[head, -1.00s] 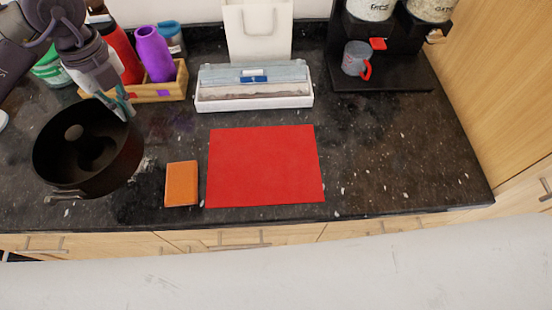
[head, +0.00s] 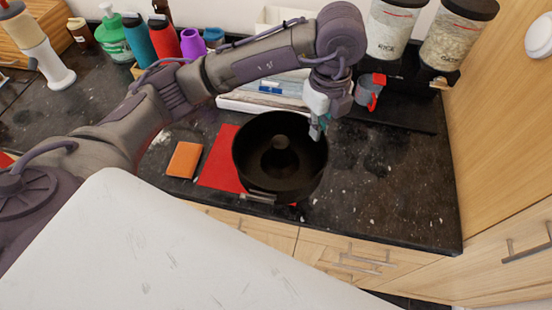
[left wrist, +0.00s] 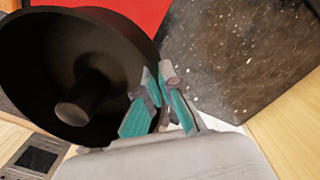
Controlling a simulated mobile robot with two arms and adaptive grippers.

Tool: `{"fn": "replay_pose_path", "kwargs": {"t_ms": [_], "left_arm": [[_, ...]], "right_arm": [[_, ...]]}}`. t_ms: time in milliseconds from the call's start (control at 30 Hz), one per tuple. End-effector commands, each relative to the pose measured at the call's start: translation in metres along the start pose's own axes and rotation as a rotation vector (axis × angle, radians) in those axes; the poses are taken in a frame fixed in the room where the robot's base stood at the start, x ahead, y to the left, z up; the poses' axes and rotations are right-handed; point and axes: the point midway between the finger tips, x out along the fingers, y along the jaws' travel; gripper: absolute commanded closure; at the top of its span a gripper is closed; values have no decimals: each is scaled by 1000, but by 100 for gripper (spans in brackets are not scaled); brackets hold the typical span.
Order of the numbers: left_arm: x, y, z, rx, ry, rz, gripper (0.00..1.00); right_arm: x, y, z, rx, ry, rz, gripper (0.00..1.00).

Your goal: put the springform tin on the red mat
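The springform tin (head: 262,168) is dark and round with a central tube, and a latch shows on its front side. My left gripper (head: 317,130) is shut on the tin's right rim. In the left wrist view, the teal fingertips (left wrist: 160,102) pinch the wall of the tin (left wrist: 40,58). The red mat (head: 216,172) lies flat on the counter, its right part hidden by the tin. The tin overlaps the mat's right side and appears to be held above it; the gap is hard to judge. My right gripper is not in view.
An orange block (head: 184,160) lies left of the mat. A white box of rolls (head: 245,104) stands behind. The dark counter (head: 400,185) is free at the right.

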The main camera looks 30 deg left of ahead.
Motion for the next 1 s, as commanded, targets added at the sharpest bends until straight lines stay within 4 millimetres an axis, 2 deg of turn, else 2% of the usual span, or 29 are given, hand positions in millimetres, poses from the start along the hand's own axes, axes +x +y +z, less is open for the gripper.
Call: {"fn": "replay_pose_path", "kwargs": {"t_ms": [167,367,600,700,867,1000], "left_arm": [[4,-1,4,-12,1,2,100],[28,3,42,-15,3,6,100],[55,7,93,-13,-2,6,100],[63,6,105,-10,0,3,100],[71,7,113,-8,0,2,100],[90,7,112,-7,1,5,100]], "right_arm": [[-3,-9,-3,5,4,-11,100],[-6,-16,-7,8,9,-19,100],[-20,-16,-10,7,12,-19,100],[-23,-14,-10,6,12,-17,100],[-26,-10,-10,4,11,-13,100],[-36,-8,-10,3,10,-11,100]]}}
